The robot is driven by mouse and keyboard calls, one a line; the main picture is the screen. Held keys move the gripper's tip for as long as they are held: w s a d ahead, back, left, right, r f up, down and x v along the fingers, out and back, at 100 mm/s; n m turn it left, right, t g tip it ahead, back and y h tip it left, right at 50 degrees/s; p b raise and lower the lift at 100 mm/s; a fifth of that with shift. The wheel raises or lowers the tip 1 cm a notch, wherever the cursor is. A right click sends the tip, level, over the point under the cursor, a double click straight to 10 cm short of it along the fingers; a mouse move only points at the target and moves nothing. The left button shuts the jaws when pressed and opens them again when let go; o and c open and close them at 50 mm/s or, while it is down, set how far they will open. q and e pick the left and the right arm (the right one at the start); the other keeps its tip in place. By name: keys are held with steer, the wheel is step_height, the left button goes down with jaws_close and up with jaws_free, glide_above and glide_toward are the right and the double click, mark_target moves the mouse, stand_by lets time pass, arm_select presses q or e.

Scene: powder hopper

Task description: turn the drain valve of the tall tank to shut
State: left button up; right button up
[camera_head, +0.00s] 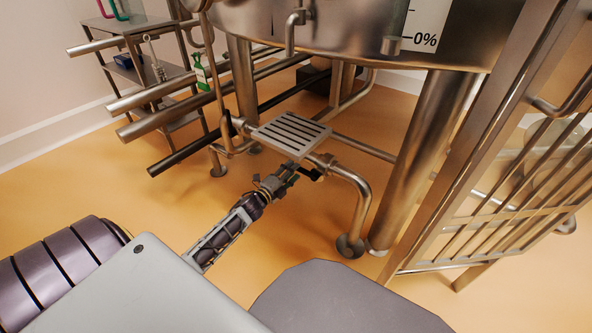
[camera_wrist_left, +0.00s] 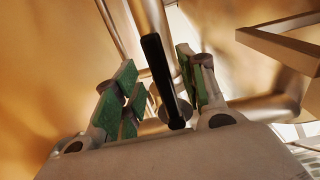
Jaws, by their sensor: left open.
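The tall steel tank (camera_head: 350,30) stands on legs at the top of the head view, with a 0% mark on its face. The drain valve's black lever (camera_head: 315,174) sits on the pipe below it, beside the slatted steel plate. In the left wrist view the black lever (camera_wrist_left: 163,80) runs lengthwise between the green-padded fingers. My left gripper (camera_head: 292,172) is open around the lever, with gaps visible on both sides. Whether a fingertip touches it cannot be told. The valve body is partly hidden by the gripper. My right gripper is not in view.
A slatted plate (camera_head: 290,134) lies just beyond the gripper. A bent pipe (camera_head: 362,205) drops to the floor at its right. A steel railing (camera_head: 500,200) stands at right. Several pipes and a shelf (camera_head: 150,72) are at upper left. Orange floor (camera_head: 150,210) is clear at left.

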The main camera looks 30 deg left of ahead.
arm_select(q)
steer(key=shift+w+d+b, duration=0.1)
steer(key=shift+w+b, duration=0.4)
steer(key=shift+w, duration=1.1)
jaws_close()
